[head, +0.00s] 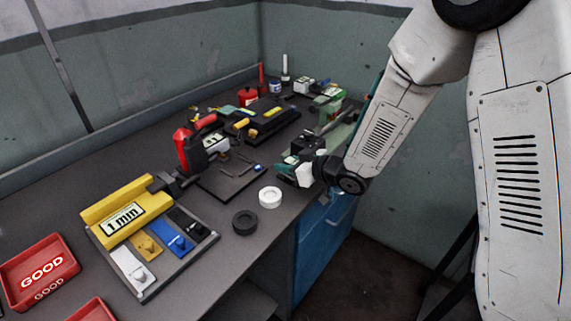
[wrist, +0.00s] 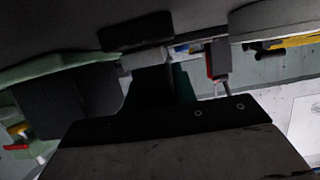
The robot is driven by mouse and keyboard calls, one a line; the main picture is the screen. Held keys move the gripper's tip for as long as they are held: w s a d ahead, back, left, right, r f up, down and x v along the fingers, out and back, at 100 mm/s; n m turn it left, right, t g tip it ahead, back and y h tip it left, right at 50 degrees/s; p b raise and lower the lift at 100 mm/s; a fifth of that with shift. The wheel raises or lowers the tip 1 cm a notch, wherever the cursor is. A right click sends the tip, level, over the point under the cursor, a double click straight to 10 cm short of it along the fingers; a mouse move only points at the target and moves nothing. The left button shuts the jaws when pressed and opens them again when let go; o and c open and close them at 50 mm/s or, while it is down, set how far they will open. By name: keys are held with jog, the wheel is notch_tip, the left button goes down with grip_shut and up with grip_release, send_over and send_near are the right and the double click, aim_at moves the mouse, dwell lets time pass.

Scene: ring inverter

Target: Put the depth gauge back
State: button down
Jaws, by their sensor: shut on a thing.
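My gripper (head: 303,172) is over the front edge of the bench, at the right end, beside the white ring. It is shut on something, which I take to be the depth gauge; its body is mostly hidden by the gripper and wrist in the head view. In the wrist view dark shapes fill the near part of the picture, and I cannot make out the gauge's outline. A dark tool mat (head: 228,185) with small slim tools lies left of the gripper.
A white ring (head: 270,197) and a black ring (head: 245,222) lie near the front edge. Red GOOD bin (head: 40,270) is at far left. A blue cabinet (head: 325,235) is below the bench.

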jog(key=shift+f, duration=0.1)
jog(key=c, duration=1.1)
grip_release()
